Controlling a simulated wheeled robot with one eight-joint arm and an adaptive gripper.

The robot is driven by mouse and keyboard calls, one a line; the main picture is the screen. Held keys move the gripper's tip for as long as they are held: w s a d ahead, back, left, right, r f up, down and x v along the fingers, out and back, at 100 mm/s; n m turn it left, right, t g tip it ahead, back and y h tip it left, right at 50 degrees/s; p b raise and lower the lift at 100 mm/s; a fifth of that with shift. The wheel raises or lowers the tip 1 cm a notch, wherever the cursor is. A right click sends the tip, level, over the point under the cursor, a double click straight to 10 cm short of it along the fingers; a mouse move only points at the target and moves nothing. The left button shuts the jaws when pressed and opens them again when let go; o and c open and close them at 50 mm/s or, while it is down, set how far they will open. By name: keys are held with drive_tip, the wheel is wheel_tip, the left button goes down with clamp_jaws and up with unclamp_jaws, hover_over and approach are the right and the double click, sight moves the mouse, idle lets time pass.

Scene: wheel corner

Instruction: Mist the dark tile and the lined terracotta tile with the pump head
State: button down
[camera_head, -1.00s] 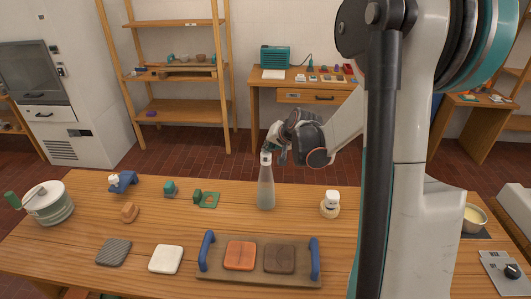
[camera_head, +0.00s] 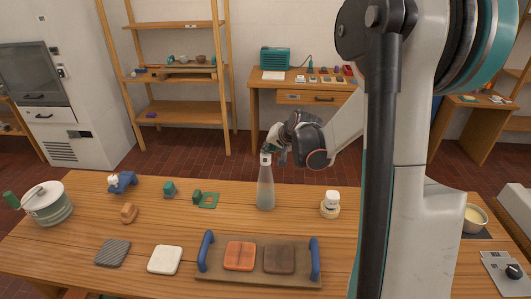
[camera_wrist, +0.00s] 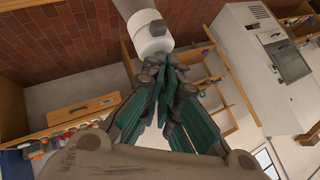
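A clear grey pump bottle with a white collar (camera_head: 265,190) is upright over the middle of the table, behind the tray. My gripper (camera_head: 271,149) is at its top, with the fingers drawn together at the pump head; the head itself is mostly hidden. In the wrist view the white collar (camera_wrist: 153,38) lies just beyond my fingertips (camera_wrist: 166,72). The lined terracotta tile (camera_head: 239,256) and the dark brown tile (camera_head: 279,259) lie side by side on a tray with blue handles (camera_head: 206,264), in front of the bottle and apart from it.
A grey ribbed tile (camera_head: 113,252) and a white tile (camera_head: 165,260) lie left of the tray. A white-lidded jar (camera_head: 330,204) stands right of the bottle. Small green and blue items and a pot (camera_head: 48,205) stand at the left. A bowl (camera_head: 474,217) is at the right.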

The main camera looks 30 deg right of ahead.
drive_tip(key=shift+w+r, duration=0.1)
drive_tip(key=shift+r, duration=0.15)
drive_tip(key=shift+r+p, duration=0.2)
drive_tip(key=shift+p, duration=0.15)
drive_tip(key=shift+r+p, duration=1.75)
drive_tip(key=shift+r, duration=0.95)
